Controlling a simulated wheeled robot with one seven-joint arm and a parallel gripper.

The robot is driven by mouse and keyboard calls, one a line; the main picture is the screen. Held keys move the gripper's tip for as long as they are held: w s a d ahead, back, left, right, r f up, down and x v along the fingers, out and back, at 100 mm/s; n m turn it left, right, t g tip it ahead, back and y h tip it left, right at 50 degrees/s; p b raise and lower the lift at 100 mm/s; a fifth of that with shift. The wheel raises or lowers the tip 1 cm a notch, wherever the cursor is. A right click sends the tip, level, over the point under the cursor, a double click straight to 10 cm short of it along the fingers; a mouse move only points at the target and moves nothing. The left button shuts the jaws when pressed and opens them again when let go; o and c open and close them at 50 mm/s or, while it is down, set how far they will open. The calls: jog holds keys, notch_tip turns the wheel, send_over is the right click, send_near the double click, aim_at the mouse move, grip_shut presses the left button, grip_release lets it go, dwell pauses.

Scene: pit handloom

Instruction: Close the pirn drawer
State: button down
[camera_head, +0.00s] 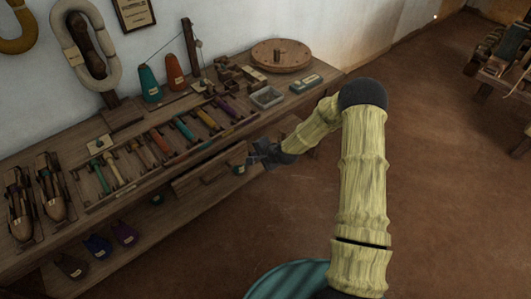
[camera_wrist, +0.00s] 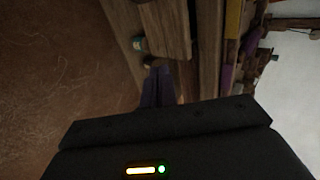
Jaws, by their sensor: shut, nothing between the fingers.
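The pirn drawer (camera_head: 208,169) is a wooden front under the bench top, left of my gripper in the head view. It seems to stand a little out from the bench, but how far is unclear and its inside is hidden. A small teal, pale-faced, knob-like piece (camera_head: 239,169) shows at its right part. In the wrist view the wooden panel (camera_wrist: 166,28) and the teal piece (camera_wrist: 138,43) lie just beyond my fingers. My gripper (camera_head: 256,156) is shut and empty, close to the drawer's right end; it also shows in the wrist view (camera_wrist: 157,76). Contact cannot be told.
The bench top holds a rack of coloured pirns (camera_head: 160,141), cones (camera_head: 150,83), a grey tray (camera_head: 267,97) and a round wooden disc (camera_head: 281,55). Shuttles (camera_head: 54,190) lie at left. Dark pouches (camera_head: 97,246) sit on the low shelf. The floor (camera_head: 440,160) at right is clear.

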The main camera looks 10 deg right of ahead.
jog(key=v, duration=0.7)
jog(key=shift+r+p, duration=0.2)
jog(key=shift+p, duration=0.2)
jog(key=shift+a, duration=0.1)
jog(key=c, duration=1.5)
grip_release()
jog(key=shift+s+r, duration=0.1)
jog(key=shift+s, duration=0.05)
jog(key=shift+c, duration=0.2)
jog(key=s+d+r+n+g+h, duration=0.2)
jog(key=s+r+n, duration=0.3)
jog(key=s+r, duration=0.3)
jog(key=s+d+r+n+g+h, duration=0.3)
jog(key=s+r+n, duration=0.3)
jog(key=s, duration=1)
notch_tip(320, 180, up, 3)
jog(key=shift+s+d+f+n, duration=0.1)
jog(key=shift+s+d+n, duration=0.25)
jog(key=shift+d, duration=0.2)
